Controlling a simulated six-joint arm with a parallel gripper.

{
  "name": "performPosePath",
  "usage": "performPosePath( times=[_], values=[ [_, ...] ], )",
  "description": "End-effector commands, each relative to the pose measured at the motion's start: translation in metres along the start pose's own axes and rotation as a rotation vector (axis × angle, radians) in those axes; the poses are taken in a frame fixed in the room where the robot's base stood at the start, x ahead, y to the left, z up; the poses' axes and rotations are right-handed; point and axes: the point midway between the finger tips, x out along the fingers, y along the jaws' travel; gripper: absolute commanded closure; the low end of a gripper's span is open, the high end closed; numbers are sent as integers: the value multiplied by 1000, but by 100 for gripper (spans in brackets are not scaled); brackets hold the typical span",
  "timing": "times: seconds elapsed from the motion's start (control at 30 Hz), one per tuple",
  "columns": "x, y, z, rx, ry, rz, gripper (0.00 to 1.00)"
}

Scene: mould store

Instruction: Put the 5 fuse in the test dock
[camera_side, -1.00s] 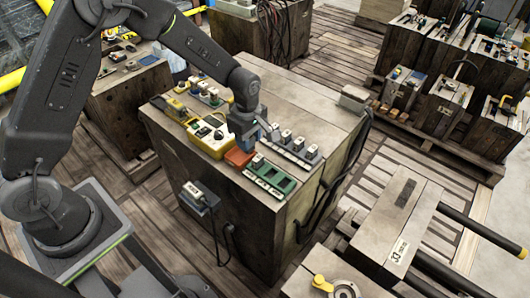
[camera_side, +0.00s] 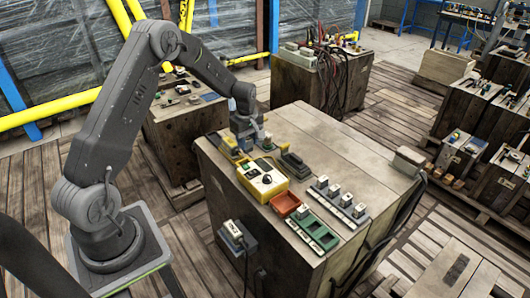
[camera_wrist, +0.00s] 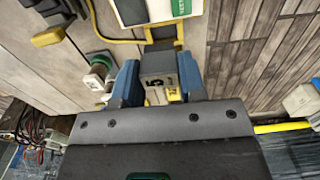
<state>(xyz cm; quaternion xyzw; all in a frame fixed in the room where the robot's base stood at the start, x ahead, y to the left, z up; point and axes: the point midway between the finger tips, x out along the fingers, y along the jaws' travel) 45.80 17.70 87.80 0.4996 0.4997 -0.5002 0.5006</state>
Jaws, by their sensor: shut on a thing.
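In the wrist view, my gripper (camera_wrist: 158,85) is shut on a grey fuse (camera_wrist: 155,72) with a black 5 on its pale label. The fuse sits between the two blue fingers. In the side view, my gripper (camera_side: 246,135) is low over the far left part of the wooden block's top, behind a yellow box (camera_side: 262,180) with a white face and a black knob. The held fuse is hard to make out there. I cannot tell which fixture is the test dock, or whether the fuse touches anything below it.
A dark long piece (camera_side: 295,164) lies right of my gripper.

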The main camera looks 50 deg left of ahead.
Motion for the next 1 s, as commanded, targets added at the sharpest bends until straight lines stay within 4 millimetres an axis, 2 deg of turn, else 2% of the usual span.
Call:
performPosePath(
  times=[0.07, 0.2, 0.7, 1.0],
  values=[
    [2, -2, -13, -2, 0, 0, 85],
    [6, -3, -21, 1, -1, -1, 85],
    [46, -3, -20, 1, -1, -2, 85],
    [58, -3, -20, 1, 0, 0, 85]
  ],
)
